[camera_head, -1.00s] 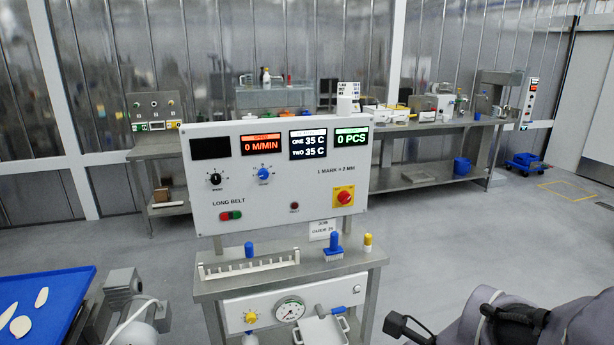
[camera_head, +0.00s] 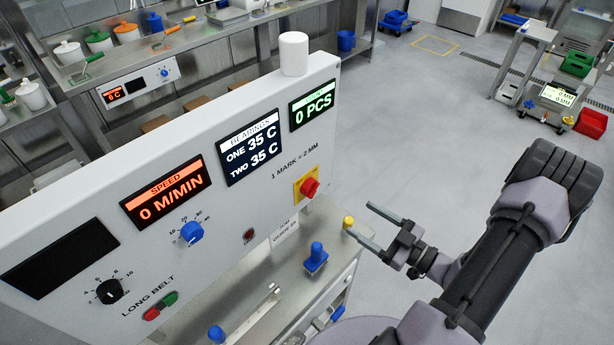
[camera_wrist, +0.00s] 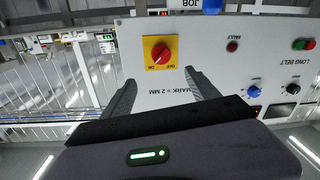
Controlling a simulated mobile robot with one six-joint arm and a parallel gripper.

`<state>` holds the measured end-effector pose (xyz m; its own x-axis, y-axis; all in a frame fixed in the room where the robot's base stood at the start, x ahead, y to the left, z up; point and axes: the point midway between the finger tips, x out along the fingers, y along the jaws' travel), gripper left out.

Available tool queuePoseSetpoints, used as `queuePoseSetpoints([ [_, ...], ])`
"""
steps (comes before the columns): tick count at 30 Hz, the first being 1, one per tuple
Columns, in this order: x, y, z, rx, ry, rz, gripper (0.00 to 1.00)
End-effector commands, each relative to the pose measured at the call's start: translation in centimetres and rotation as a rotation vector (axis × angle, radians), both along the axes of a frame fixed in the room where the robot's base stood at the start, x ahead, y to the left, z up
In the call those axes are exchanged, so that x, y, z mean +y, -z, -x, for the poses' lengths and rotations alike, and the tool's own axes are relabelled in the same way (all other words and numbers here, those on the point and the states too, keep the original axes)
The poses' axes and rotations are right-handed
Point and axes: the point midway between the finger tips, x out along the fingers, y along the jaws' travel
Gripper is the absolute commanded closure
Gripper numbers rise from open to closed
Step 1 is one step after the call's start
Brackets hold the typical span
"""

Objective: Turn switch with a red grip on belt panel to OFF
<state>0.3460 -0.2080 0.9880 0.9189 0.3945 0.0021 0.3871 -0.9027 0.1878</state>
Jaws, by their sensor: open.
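The red grip of the switch (camera_head: 310,188) sits on a yellow plate on the front of the belt panel (camera_head: 262,193), below the 0 PCS display. In the wrist view, which is upside down, the red grip (camera_wrist: 160,53) shows between ON and OFF labels; its pale mark seems to point toward ON. My gripper (camera_head: 361,220) is open and empty, right of the switch, with its fingers toward the panel. In the wrist view my gripper (camera_wrist: 161,80) has its fingertips on either side of the switch's line, apart from the grip.
A blue knob (camera_head: 190,233), a black knob (camera_head: 109,291) and a red-green button pair (camera_head: 161,306) are elsewhere on the panel. Below stand a blue-handled tool (camera_head: 316,257) and a yellow-capped piece (camera_head: 348,223). A white cylinder (camera_head: 294,54) tops the panel.

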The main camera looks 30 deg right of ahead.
Motion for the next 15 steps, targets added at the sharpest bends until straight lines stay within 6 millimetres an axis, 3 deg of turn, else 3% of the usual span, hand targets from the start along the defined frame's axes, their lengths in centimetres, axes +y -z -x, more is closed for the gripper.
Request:
queuePoseSetpoints([
  [9,4.2,0.3,-8.7,-0.001,-0.013,0.007,0.31],
  [15,5.8,0.2,-12.7,-0.002,-0.009,0.008,0.31],
])
